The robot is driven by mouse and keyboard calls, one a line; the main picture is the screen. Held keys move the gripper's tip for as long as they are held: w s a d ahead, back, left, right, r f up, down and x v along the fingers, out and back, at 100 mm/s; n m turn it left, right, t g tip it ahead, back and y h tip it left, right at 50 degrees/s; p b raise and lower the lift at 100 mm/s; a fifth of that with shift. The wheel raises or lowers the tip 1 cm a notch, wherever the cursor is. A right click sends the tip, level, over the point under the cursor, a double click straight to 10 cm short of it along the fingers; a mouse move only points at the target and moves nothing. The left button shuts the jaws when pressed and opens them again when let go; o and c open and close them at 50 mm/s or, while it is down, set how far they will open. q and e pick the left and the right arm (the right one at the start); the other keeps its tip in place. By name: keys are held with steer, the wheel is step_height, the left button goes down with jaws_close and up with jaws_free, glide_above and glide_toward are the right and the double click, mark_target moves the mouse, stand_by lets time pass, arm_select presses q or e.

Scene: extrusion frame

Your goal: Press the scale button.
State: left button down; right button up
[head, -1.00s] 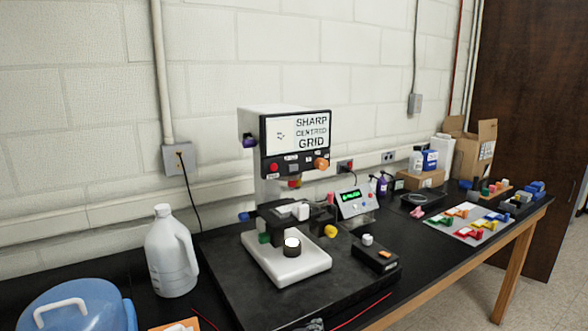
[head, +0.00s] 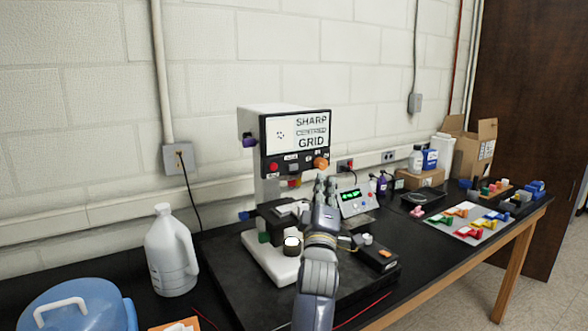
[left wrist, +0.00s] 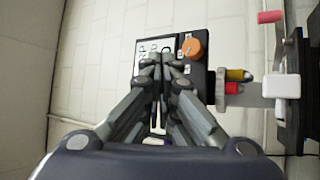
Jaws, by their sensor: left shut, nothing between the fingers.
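A machine (head: 283,160) has a screen reading "SHARP CENTRED GRID". Below the screen is a row of controls with a red button (head: 274,167) and an orange knob (head: 320,163). Their small labels are too small to read, so I cannot tell which is the scale button. My left gripper (head: 325,184) is shut and empty, pointing up in front of the machine's stage, below the knob. In the left wrist view its closed fingertips (left wrist: 163,62) overlap the control panel, beside the orange knob (left wrist: 192,47). I cannot tell whether they touch it. My right gripper is not in view.
A console with a green display (head: 352,196) stands right of the machine. A black box with a white knob (head: 368,239) sits in front. A white jug (head: 172,250) and blue container (head: 75,305) are at left. Coloured parts lie on a mat (head: 470,228) at right.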

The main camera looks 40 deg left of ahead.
arm_select(q)
steer(key=shift+a, duration=0.15)
steer(key=w+a, duration=0.3)
steer(key=a, duration=0.5)
steer(key=shift+w, duration=0.2)
steer(key=shift+a, duration=0.1)
stand_by(1.4)
steer(key=shift+w+a, duration=0.15)
steer(key=shift+a, duration=0.1)
steer(key=shift+w+a, duration=0.15)
steer(key=shift+a, duration=0.25)
stand_by(0.7)
steer(key=shift+d, duration=0.1)
steer(key=shift+s+d, duration=0.35)
steer(key=shift+d, duration=0.35)
steer(key=shift+s+d+p, duration=0.1)
steer(key=shift+s+d, duration=0.2)
steer(key=shift+d, duration=0.45)
steer(key=shift+s+d+p, duration=0.15)
steer(key=shift+s+d, duration=0.2)
steer(key=shift+d, duration=0.45)
steer(key=shift+s+d+p, duration=0.1)
steer(key=shift+s+d, duration=0.2)
steer(key=shift+d, duration=0.45)
